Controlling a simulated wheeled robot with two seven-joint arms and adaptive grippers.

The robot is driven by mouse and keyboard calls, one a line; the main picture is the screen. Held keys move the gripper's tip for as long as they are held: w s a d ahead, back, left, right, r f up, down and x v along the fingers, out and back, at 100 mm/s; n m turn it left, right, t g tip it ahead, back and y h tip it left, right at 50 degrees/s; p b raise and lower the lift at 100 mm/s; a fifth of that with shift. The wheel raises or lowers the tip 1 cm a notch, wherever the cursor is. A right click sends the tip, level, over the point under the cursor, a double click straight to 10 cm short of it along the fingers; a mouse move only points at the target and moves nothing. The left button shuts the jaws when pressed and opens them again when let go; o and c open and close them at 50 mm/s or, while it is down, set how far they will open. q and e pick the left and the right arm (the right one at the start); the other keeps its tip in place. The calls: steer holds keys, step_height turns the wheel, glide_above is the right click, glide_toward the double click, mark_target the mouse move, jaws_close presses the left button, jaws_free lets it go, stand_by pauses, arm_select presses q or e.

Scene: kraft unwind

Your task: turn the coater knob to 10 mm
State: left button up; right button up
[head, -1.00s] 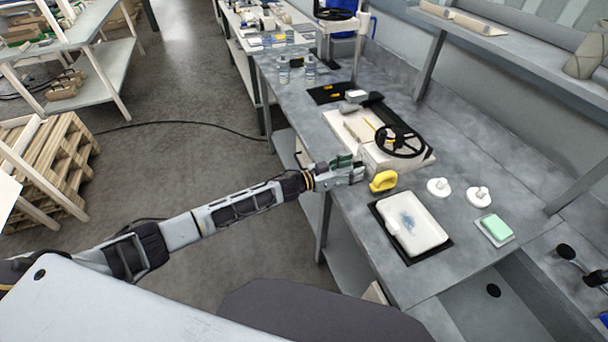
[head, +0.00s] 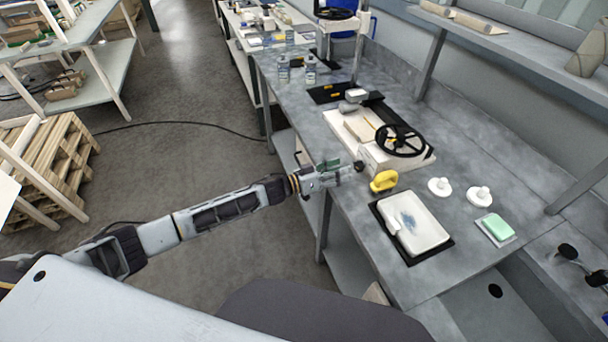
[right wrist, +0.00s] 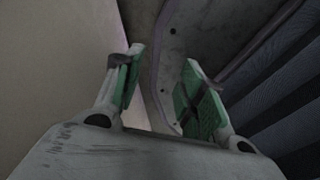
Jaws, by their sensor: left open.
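The coater (head: 372,130) is a cream machine with a black handwheel (head: 402,141) on the grey bench. A small dark knob (head: 359,166) shows at its near left end. My left gripper (head: 345,171) is open, just left of the knob at the bench's edge, and seems clear of it. The knob's scale and setting are too small to read. My right gripper (right wrist: 165,78) shows only in the right wrist view, open with its green-padded fingers apart and nothing between them.
A white tray (head: 440,224) on a black mat, two white knobbed discs and a green block (head: 497,227) lie nearer. Bottles (head: 310,70) stand farther back.

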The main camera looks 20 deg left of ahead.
arm_select(q)
steer(key=v, duration=0.9)
steer(key=w+a+f+m+t+y, duration=0.1)
steer(key=w+a+f+m+y, duration=0.3)
steer(key=y, duration=0.1)
steer(key=shift+w+y+b, duration=0.3)
steer(key=shift+w+b, duration=0.1)
stand_by(0.5)
steer(key=shift+f+m, duration=0.15)
steer(key=shift+m, duration=0.35)
